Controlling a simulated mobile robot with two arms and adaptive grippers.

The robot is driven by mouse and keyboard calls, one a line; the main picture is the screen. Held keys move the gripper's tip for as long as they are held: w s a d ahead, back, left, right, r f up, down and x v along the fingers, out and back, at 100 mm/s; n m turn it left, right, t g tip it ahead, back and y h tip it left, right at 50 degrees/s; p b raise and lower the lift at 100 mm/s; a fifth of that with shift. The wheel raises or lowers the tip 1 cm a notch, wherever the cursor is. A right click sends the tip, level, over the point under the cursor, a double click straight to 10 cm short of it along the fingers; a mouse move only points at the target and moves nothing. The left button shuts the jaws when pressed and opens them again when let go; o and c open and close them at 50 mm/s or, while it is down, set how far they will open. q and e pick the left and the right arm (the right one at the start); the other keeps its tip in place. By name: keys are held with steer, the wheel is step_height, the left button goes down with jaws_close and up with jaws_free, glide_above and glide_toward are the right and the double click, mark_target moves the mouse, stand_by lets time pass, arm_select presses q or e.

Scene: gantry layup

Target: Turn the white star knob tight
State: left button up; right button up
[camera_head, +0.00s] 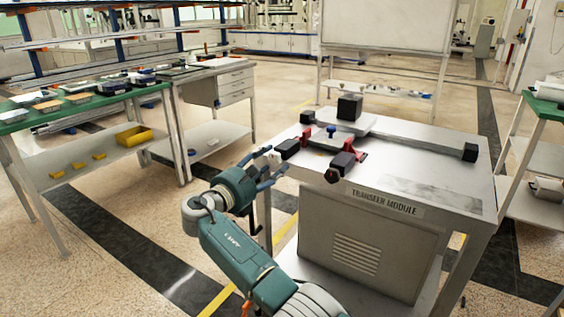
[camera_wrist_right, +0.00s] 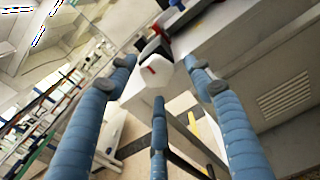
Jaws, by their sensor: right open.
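The white star knob (camera_wrist_right: 152,73), with a red mark on its face, shows in the right wrist view between and beyond my blue fingers. In the head view the white knob (camera_head: 274,157) is small, at the left edge of the transfer module's top, partly hidden by my fingers. My right gripper (camera_head: 266,169) is open around the front of the knob; in the wrist view its fingers (camera_wrist_right: 160,84) are spread on both sides and below. I cannot tell whether any finger touches the knob. My left gripper is not in view.
The grey transfer module table (camera_head: 440,190) carries a fixture with red clamps (camera_head: 357,138), a blue knob (camera_head: 332,130) and black blocks (camera_head: 349,107). A green-topped bench (camera_head: 150,88) with trays stands at the left. Floor is clear between them.

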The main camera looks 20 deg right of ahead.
steer(key=shift+w+d+r, duration=0.1)
steer(key=shift+w, duration=0.05)
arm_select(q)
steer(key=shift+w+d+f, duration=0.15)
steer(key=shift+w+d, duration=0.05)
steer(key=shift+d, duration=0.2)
arm_select(e)
steer(key=c, duration=1.1)
steer(key=shift+c, duration=0.2)
